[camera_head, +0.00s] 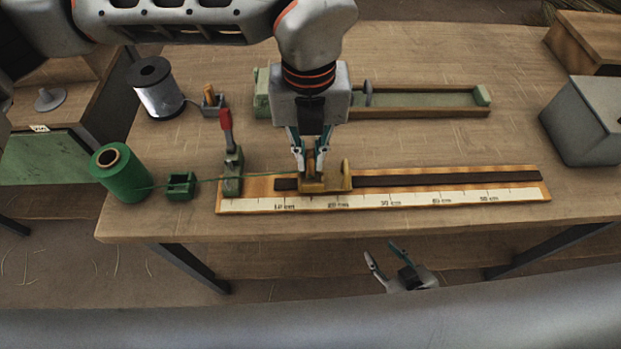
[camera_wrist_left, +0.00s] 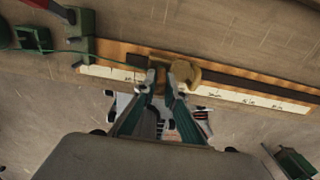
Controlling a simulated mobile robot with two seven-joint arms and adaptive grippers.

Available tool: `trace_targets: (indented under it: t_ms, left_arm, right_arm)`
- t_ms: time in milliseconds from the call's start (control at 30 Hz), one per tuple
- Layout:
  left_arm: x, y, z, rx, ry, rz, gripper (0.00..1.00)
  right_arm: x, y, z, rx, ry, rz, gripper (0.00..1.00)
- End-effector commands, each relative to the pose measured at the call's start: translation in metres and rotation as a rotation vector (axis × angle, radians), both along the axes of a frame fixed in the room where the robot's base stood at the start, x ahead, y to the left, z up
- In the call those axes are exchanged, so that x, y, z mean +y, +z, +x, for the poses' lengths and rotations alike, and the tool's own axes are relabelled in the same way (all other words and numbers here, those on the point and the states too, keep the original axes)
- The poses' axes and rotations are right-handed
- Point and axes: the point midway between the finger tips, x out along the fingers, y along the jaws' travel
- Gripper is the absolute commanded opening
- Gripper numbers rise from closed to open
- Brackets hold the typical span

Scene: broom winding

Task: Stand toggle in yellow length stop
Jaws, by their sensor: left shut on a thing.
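The yellow length stop (camera_head: 338,183) sits on the ruler board, near its left part; its rounded upright also shows in the left wrist view (camera_wrist_left: 187,71). My left gripper (camera_head: 311,168) points down over the left end of the stop and is shut on the small brown wooden toggle (camera_head: 311,158). The toggle looks roughly upright; the fingers hide much of it, so I cannot tell whether its foot is seated in the stop. A green line runs from the left to the toggle. My right gripper (camera_head: 385,262) is open and empty in front of the table edge.
The ruler board (camera_head: 450,195) has a dark slot. A red-handled clamp (camera_head: 231,160), a green guide block (camera_head: 180,186) and a green spool (camera_head: 122,172) stand left. Behind are a grey spool (camera_head: 157,90) and a long green-and-wood tray (camera_head: 430,112). A grey bin (camera_head: 585,120) stands right.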

Motion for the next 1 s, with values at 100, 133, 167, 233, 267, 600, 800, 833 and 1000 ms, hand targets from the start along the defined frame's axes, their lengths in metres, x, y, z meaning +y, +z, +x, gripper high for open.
trace_targets:
  t_ms: [100,133,167,233,267,600,800,833,1000]
  left_arm:
    - [0.000,-0.004,0.000,0.001,0.000,0.000,0.00]
    - [0.000,-0.005,0.000,0.001,0.000,0.000,0.00]
    - [0.000,-0.006,0.000,0.001,0.000,-0.001,0.00]
    - [0.000,-0.008,0.000,0.001,0.000,-0.001,0.00]
    - [0.000,-0.008,0.000,0.001,0.000,-0.001,0.00]
    - [0.000,-0.017,0.000,0.001,0.000,0.000,0.00]
    - [0.000,-0.023,0.000,0.001,0.000,0.000,0.00]
    - [0.000,-0.022,0.000,0.001,0.000,0.000,0.16]
    - [0.000,-0.022,0.000,0.000,0.000,0.000,0.30]
  right_arm:
    - [0.000,-0.002,-0.001,0.003,0.000,0.000,0.40]
    - [0.000,-0.003,-0.001,0.003,0.000,0.000,0.40]
    - [0.000,-0.003,-0.001,0.004,0.000,0.000,0.40]
    - [0.000,-0.004,-0.002,0.005,0.000,0.000,0.40]
    - [0.000,-0.005,-0.002,0.005,0.000,0.000,0.40]
    - [0.000,-0.009,-0.004,0.012,0.000,0.000,0.40]
    - [0.000,-0.012,-0.005,0.015,0.000,0.000,0.40]
    - [0.000,-0.011,-0.005,0.014,0.000,0.000,0.40]
    - [0.000,-0.011,-0.005,0.014,0.000,0.000,0.40]
